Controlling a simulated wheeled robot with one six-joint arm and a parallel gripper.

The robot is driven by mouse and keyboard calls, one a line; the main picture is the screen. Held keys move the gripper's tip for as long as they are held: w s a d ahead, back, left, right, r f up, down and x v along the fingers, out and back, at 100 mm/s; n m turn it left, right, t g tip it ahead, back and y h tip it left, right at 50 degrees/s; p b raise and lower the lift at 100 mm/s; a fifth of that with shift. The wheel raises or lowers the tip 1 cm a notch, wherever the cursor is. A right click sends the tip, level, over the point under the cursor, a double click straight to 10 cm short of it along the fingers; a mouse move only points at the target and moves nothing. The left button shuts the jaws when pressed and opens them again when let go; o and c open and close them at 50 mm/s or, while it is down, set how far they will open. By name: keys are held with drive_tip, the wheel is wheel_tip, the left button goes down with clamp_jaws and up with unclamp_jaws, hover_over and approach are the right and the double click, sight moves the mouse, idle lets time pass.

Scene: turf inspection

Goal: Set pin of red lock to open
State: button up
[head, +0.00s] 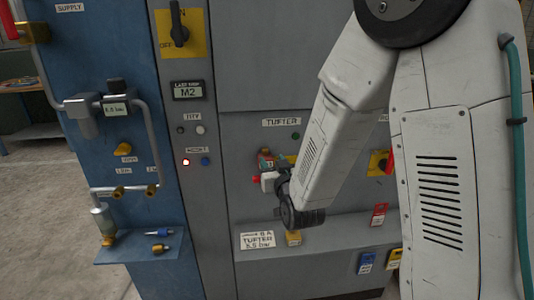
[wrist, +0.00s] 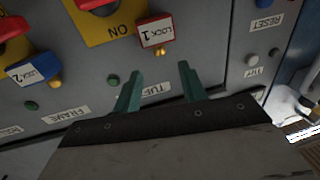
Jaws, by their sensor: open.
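The red lock, marked LOCK 1 (wrist: 157,31), hangs at the edge of a yellow switch plate in the wrist view, where the labels appear upside down. A small brass pin (wrist: 161,51) sticks out of its side facing my gripper; I cannot tell its setting. My gripper (wrist: 160,82) has its two green fingers apart with nothing between them. The fingertips are short of the lock and pin. In the head view my gripper (head: 270,182) is at the tufter panel, where the arm and small size obscure details.
A blue lock marked LOCK 2 (wrist: 34,72) hangs on another switch in the wrist view. A ledge (head: 340,232) with a tufter sign (head: 258,241) juts out below my gripper. Red (head: 379,214) and blue (head: 366,262) tag-like items hang to the right.

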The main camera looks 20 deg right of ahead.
sight(266, 151)
drive_tip(key=w, duration=0.6)
drive_tip(key=shift+w+d, duration=0.1)
drive_tip(key=shift+w, duration=0.15)
